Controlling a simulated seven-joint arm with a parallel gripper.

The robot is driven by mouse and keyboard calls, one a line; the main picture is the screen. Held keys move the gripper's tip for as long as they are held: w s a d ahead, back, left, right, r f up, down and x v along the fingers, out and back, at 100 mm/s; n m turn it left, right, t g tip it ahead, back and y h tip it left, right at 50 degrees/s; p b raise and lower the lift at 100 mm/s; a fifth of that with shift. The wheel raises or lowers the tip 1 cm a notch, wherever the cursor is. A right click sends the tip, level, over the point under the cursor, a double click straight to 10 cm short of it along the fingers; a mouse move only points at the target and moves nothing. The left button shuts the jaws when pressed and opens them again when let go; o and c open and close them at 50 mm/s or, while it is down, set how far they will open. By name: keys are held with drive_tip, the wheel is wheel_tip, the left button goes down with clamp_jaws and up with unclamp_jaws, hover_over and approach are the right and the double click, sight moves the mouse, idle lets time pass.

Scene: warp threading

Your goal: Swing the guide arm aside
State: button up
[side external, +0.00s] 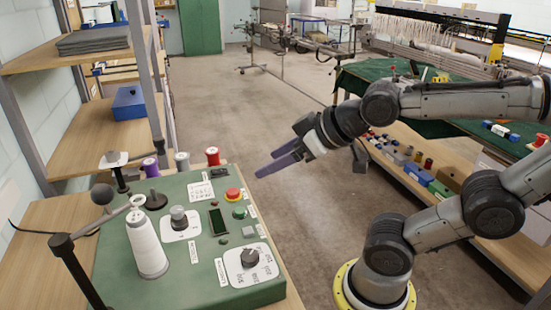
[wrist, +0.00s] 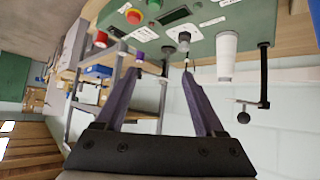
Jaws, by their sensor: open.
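The guide arm (side external: 98,222) is a thin grey rod running from a black post (side external: 82,270) at the front left of the green panel. A dark round knob (side external: 102,194) stands up from the rod, and the rod's far end is at the top of a white thread cone (side external: 148,247). In the wrist view the post (wrist: 263,75) and knob (wrist: 243,117) show at the right, beside the cone (wrist: 226,55). My gripper (side external: 268,163) is open with purple fingers, above and right of the panel, well apart from the guide arm. Its fingers also show in the wrist view (wrist: 160,75).
The green panel (side external: 190,275) carries a grey knob (side external: 249,258), a red button (side external: 233,194) and a small screen. Red, grey and purple spools (side external: 150,167) stand along its back edge. Wooden shelves rise at the left. Open floor lies behind my gripper.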

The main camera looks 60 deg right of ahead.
drive_tip(key=c, duration=0.7)
drive_tip(key=shift+f, duration=0.1)
drive_tip(key=shift+c, duration=1.2)
drive_tip(key=shift+s+f+g, duration=0.3)
drive_tip(key=shift+s, duration=0.05)
clamp_jaws()
drive_tip(key=w+a+r+m+g, duration=0.25)
drive_tip(key=w+r, duration=0.35)
drive_tip(key=r, duration=0.5)
drive_tip(key=w+a+r+m+g, duration=0.1)
drive_tip(key=w+a+r, duration=0.35)
drive_tip(key=r, duration=0.65)
drive_tip(key=w+a+f+n+g, duration=0.1)
drive_tip(key=w+a+f+n, duration=0.1)
drive_tip(key=w+a, duration=0.85)
drive_tip(key=a+f, duration=0.6)
drive_tip(key=f, duration=0.7)
drive_tip(key=shift+s+f+n+g, duration=0.2)
drive_tip(key=shift+s+n+g, duration=0.25)
